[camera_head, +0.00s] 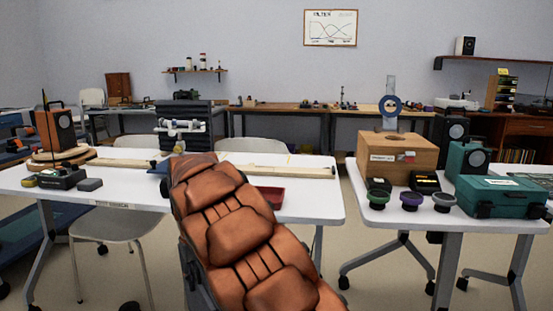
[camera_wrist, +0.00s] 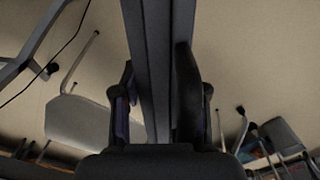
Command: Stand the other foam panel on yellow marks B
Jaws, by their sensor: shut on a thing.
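My gripper (camera_wrist: 160,105) is shut on a dark grey foam panel (camera_wrist: 160,60), seen nearly edge-on between the fingers in the wrist view. Floor and chairs show on both sides of it. In the head view my orange padded arm reaches forward over the white table (camera_head: 120,193). A dark ridged panel (camera_head: 186,108) shows upright beyond the arm's end, with grey metal parts in front of it. I cannot tell from the head view whether it is the held panel or whether it touches the table. Yellow marks B cannot be made out.
A wooden rail (camera_head: 285,171) and a red tray (camera_head: 270,196) lie on the white table. An orange speaker (camera_head: 55,128) stands at its left. The right table carries a wooden box (camera_head: 398,155), a teal case (camera_head: 500,196) and small drivers. A chair (camera_head: 115,225) stands in front.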

